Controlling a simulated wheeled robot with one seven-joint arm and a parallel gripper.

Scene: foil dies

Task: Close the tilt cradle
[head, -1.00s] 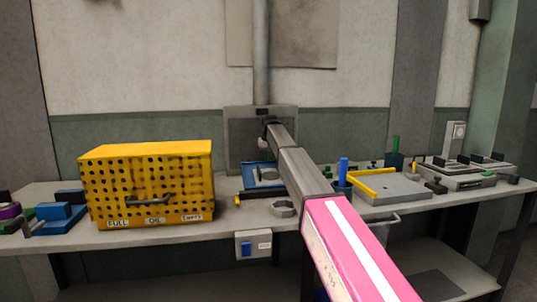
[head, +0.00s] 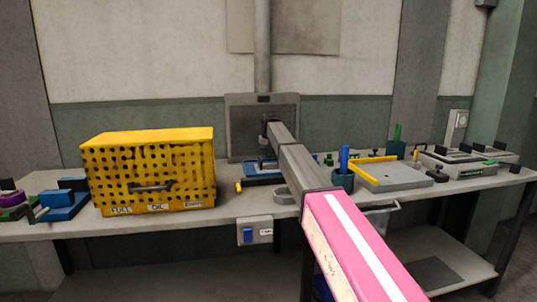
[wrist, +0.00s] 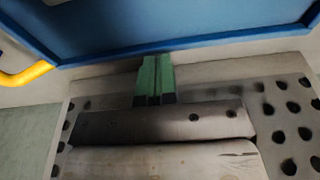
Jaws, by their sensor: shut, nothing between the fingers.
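The tilt cradle (head: 264,179) is a low blue-framed piece with a yellow handle (head: 239,186) at its left, lying on the bench behind my arm. In the wrist view its blue panel (wrist: 190,25) and raised rim fill the top, and the yellow handle (wrist: 25,77) shows at the left. My gripper's green fingers (wrist: 153,72) are together and empty, with their tips close to the blue rim. I cannot tell whether they touch it. In the head view my arm partly hides the cradle, and the fingers are too small to make out.
A yellow perforated box (head: 150,170) stands left of the cradle. A grey ring (head: 282,196) lies in front of it. A teal cup (head: 342,181) with a blue item and a grey tray (head: 395,178) with a yellow edge stand to the right.

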